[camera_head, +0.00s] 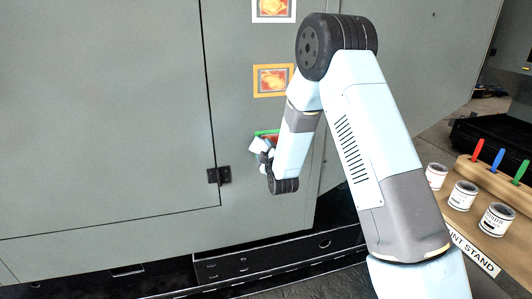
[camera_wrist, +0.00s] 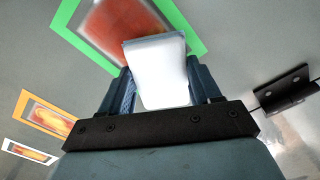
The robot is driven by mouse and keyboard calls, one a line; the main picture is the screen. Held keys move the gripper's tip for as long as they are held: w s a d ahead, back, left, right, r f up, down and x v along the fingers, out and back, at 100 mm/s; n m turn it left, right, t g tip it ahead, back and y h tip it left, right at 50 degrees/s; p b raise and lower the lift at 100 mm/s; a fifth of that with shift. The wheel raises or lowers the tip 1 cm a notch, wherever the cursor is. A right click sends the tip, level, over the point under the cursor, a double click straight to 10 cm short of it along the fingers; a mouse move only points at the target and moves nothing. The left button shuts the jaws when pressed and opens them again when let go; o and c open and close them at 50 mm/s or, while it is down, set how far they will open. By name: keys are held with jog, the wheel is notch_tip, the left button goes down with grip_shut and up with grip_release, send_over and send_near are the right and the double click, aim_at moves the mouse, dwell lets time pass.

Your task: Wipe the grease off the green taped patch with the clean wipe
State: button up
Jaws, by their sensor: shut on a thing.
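The green taped patch (camera_wrist: 196,42) is on the grey enclosure wall, with a reddish-brown grease smear (camera_wrist: 105,28) inside its frame. In the head view the patch (camera_head: 267,132) is mostly hidden behind my gripper. My gripper (camera_head: 262,150) is shut on a white wipe (camera_wrist: 160,75), which shows as a white block between the fingers in the wrist view. The wipe overlaps the lower part of the patch in that view. I cannot tell whether it touches the wall.
An orange taped patch (camera_head: 272,93) and a white taped patch (camera_head: 273,18) sit above on the same panel. A black hinge (camera_head: 219,175) is at the door seam. A paint stand (camera_head: 478,262) with several cans and coloured-handled tools is at right.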

jog(key=shift+x, duration=0.8)
dwell(0.4)
jog(key=shift+w+d, duration=0.2)
jog(key=shift+d, duration=0.45)
jog(key=shift+w+d, duration=0.2)
jog(key=shift+d, duration=0.45)
jog(key=shift+w+d, duration=0.2)
jog(key=shift+d, duration=0.4)
jog(key=shift+a, duration=0.15)
jog(key=shift+s+a+r, duration=0.1)
jog(key=shift+s+a, duration=0.1)
jog(key=shift+a, duration=0.75)
jog(key=shift+s+a+r, duration=0.1)
jog(key=shift+s+a, duration=0.1)
jog(key=shift+a, duration=0.8)
jog(key=shift+c, duration=0.4)
jog(key=shift+v, duration=3.05)
